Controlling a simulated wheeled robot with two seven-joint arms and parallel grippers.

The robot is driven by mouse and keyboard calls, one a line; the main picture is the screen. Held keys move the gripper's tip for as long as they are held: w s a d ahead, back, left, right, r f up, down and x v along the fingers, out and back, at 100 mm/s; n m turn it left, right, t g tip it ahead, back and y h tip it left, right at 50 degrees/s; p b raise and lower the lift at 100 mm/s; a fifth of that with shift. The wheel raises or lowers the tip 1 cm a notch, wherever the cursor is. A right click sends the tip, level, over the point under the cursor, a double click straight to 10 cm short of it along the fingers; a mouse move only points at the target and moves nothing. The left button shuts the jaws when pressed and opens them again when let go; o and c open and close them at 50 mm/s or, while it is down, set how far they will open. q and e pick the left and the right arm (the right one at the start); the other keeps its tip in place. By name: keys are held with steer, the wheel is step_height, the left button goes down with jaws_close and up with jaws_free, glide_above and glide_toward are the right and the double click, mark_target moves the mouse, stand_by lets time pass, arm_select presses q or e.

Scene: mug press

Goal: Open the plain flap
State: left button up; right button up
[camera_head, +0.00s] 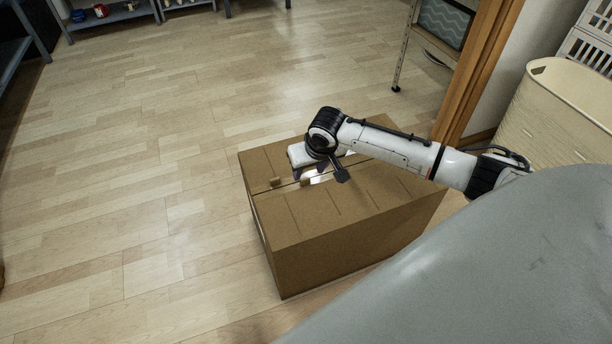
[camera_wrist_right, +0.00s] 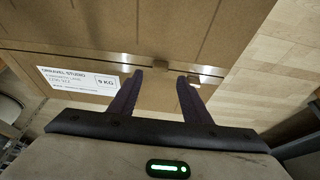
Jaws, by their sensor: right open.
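A closed brown cardboard box (camera_head: 330,250) stands on the floor, its top split by a seam. The plain flap (camera_head: 345,205) is on the near side in the head view and lies flat; it is across the top in the right wrist view (camera_wrist_right: 130,25). The other flap carries a white label (camera_wrist_right: 78,82), mostly hidden by my arm in the head view. My right gripper (camera_head: 322,174) is over the box top near the seam. In the right wrist view its fingers (camera_wrist_right: 162,78) are apart and empty, tips near the seam. My left gripper is not in view.
Small brown tabs (camera_head: 276,182) show along the seam. A cream basket (camera_head: 560,115) and a wooden post (camera_head: 480,70) are at the right. Shelves (camera_head: 115,14) stand at the back left.

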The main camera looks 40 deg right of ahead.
mark_target(305, 179)
steer(key=b+x, duration=0.2)
steer(key=x, duration=0.4)
steer(key=shift+r, duration=0.1)
steer(key=shift+r, duration=0.1)
jaws_close()
